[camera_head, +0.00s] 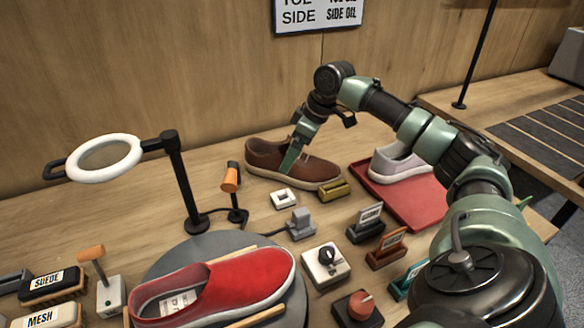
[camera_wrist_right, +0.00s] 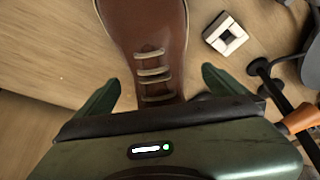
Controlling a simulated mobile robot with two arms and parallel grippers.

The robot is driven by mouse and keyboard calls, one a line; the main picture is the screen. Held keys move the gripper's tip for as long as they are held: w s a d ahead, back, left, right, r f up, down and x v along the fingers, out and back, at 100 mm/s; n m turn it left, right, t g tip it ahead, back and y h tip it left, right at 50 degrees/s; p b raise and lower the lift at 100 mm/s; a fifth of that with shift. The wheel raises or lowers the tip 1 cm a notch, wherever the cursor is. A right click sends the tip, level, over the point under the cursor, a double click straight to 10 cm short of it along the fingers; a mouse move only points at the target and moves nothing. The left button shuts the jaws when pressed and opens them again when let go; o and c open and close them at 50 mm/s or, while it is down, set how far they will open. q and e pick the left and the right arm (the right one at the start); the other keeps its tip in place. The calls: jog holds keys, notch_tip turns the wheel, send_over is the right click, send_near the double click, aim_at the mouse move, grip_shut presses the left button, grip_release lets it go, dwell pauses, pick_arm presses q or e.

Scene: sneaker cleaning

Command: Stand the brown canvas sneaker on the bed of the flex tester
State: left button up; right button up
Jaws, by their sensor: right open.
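The brown sneaker (camera_head: 318,168) stands upright on its pale sole at the back of the wooden table. My right gripper (camera_head: 292,158) reaches down over its middle from above. In the right wrist view the open fingers (camera_wrist_right: 160,92) lie to either side of the sneaker's laced upper (camera_wrist_right: 150,35), with gaps between fingers and shoe. The heel end is hidden under the gripper body there. I cannot tell which device is the flex tester. My left gripper is not in view.
A red sneaker (camera_head: 240,277) lies on a grey round platform (camera_head: 205,247) in front. A pale sneaker (camera_head: 398,163) sits on a red tray (camera_head: 398,198) to the right. A small white block (camera_head: 284,199) and a yellow block (camera_head: 334,190) stand near the brown sneaker. A ring lamp (camera_head: 103,158) stands left.

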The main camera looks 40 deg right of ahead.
jog(key=x, duration=0.5)
jog(key=shift+w+d, duration=0.15)
jog(key=shift+w, duration=0.05)
jog(key=shift+r, duration=0.15)
jog(key=c, duration=1.9)
